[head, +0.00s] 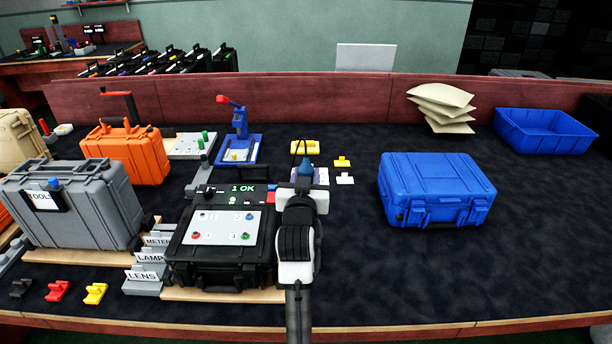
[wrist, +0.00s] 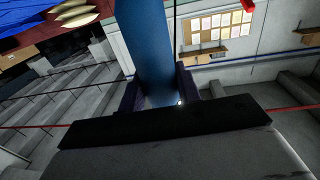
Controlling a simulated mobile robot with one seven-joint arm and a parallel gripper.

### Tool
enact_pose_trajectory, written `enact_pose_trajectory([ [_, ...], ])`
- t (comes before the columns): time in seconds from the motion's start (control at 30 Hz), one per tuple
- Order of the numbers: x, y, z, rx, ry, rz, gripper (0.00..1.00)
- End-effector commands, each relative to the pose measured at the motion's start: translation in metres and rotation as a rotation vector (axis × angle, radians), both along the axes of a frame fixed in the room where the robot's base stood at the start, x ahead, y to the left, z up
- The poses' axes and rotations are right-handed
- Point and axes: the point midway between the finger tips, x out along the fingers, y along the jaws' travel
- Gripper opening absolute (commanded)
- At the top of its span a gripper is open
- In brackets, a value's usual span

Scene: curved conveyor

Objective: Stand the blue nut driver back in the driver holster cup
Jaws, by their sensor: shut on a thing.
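My gripper (head: 306,180) is over the middle of the dark table, just right of the black case with the "1 OK" display. It is shut on the blue nut driver (head: 305,168), whose blue body shows small at the gripper's far end. In the wrist view the blue driver (wrist: 143,45) is large, held between the two dark fingers (wrist: 160,92). Its gripped end is partly hidden by the gripper. I cannot pick out the driver holster cup for certain. A grey case (head: 75,215) at left bears a "TOOLS" label and a small blue piece.
The black case (head: 222,250) stands close to my gripper's left. A blue press (head: 238,140) and an orange case (head: 128,150) stand behind it. A blue case (head: 435,190) is at right, with a blue bin (head: 543,130) beyond. The front right of the table is clear.

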Motion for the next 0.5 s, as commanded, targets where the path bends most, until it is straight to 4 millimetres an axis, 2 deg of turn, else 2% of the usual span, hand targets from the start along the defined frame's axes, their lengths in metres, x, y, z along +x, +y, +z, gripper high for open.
enact_pose_trajectory([
  [0.5, 0.0, 0.0, -0.036, 0.0, -0.002, 0.0, 0.0],
])
